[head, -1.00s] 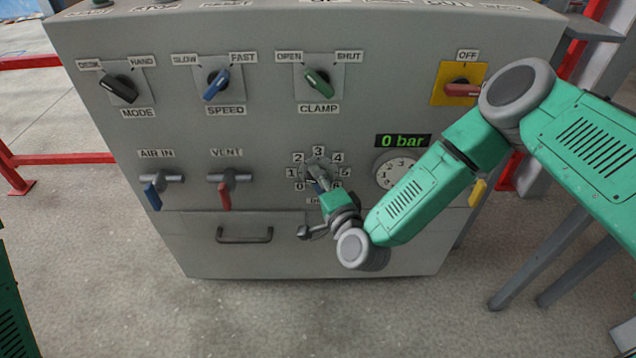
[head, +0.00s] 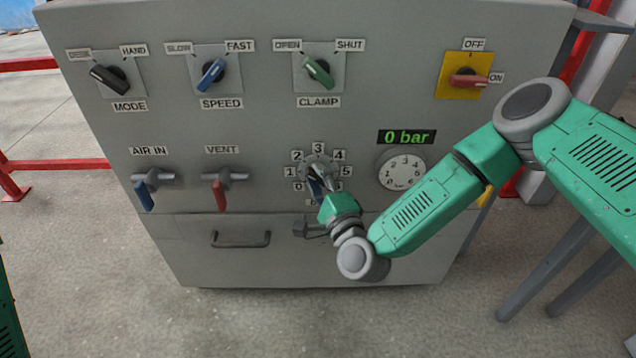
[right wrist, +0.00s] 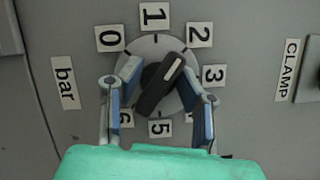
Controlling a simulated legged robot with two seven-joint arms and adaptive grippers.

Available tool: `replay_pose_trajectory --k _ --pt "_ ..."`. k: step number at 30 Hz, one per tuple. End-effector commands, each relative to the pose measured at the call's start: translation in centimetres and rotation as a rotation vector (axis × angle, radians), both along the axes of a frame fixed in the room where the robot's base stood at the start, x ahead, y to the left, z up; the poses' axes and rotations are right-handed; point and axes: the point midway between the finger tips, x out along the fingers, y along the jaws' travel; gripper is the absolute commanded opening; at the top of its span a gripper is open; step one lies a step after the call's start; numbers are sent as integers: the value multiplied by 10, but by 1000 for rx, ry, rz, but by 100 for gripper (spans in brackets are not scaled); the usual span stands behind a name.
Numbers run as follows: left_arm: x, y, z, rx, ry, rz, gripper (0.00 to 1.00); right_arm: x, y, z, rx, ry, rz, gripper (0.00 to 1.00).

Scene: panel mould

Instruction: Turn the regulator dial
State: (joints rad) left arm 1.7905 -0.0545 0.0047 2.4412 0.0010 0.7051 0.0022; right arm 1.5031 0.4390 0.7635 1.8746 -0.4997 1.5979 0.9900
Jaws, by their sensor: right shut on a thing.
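The regulator dial (head: 319,168) is a round grey disc low in the middle of the panel, ringed by number plates. In the right wrist view its black knob (right wrist: 160,85) has a white mark pointing toward the 2 plate (right wrist: 199,35). My right gripper (head: 316,180) is at the dial, covering its lower part in the head view. In the right wrist view its fingers (right wrist: 163,82) are on both sides of the knob, shut on it. The 4 plate is mostly hidden by a finger. My left gripper is out of view.
Left are the blue AIR IN lever (head: 145,195) and red VENT lever (head: 219,195). A drawer handle (head: 241,239) lies below; switches sit above. Space before the panel's left side is clear.

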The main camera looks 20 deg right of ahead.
Motion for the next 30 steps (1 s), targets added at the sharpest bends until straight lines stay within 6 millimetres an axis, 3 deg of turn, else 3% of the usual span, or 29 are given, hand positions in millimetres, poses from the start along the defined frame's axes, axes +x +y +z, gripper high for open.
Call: replay_pose_trajectory --k 1,4,16,24,30 --pt "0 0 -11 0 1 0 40 3 -6 -3 33 -19 -15 2" --pt "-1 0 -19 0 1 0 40 2 -5 -3 153 -53 -14 2" --pt "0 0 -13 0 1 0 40 2 -5 2 253 -83 -14 2" --pt "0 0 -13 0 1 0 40 2 -5 2 534 -165 -14 2" --pt "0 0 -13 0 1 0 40 2 -5 3 549 -171 -12 2"
